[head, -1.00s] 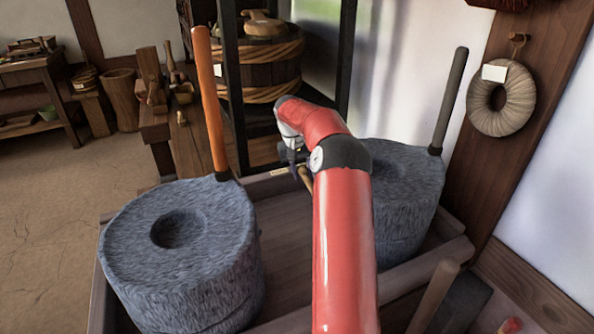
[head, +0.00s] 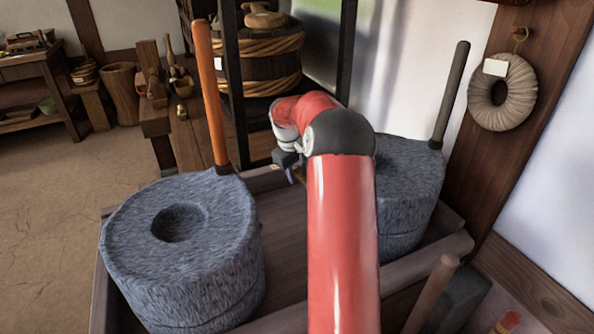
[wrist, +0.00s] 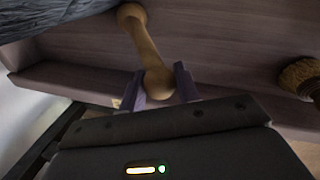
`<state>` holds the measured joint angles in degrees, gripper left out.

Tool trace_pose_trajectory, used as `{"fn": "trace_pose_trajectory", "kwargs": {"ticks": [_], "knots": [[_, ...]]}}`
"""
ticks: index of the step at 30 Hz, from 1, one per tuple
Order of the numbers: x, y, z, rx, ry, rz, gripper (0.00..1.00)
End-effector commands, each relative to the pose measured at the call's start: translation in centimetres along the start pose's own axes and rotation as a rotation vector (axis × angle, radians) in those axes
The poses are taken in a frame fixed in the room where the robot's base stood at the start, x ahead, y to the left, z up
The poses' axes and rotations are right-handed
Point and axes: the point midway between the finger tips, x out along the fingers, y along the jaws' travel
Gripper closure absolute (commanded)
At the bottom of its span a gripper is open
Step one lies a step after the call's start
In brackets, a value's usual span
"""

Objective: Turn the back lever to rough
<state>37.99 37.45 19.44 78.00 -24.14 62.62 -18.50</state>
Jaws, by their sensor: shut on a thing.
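A pale wooden lever (wrist: 142,45) with rounded ends shows in the wrist view, slanting from the top toward my gripper (wrist: 158,84). The two purple fingers are shut on its near end. In the head view my gripper (head: 291,172) is low behind the trough's back edge area, between the two millstones, and my red arm hides most of it and the lever. A small pale tag (wrist: 117,103) lies beside the left finger in the wrist view, too small to read.
A grey millstone with an orange upright handle (head: 210,95) stands left; another with a dark handle (head: 452,95) stands right, partly behind my arm. The wooden trough (head: 455,244) surrounds them. A wooden handle (head: 432,293) rises lower right. A brush (wrist: 300,76) lies right in the wrist view.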

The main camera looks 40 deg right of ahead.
Motion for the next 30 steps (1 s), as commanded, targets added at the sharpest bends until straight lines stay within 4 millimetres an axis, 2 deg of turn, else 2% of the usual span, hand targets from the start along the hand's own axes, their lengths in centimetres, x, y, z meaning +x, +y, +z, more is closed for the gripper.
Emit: {"fn": "trace_pose_trajectory", "kwargs": {"ticks": [12, 13, 17, 25, 30], "knots": [[-0.1, -0.1, 0.1, -0.009, -0.001, 0.000, 1.00], [-0.1, -0.1, 0.1, -0.009, -0.001, 0.000, 0.64], [-0.1, -0.1, 0.1, -0.008, 0.000, 0.000, 0.48], [-0.1, -0.1, 0.0, -0.007, 0.000, 0.000, 0.48], [-1.9, 0.0, 0.0, -0.007, 0.002, 0.003, 0.48]]}}
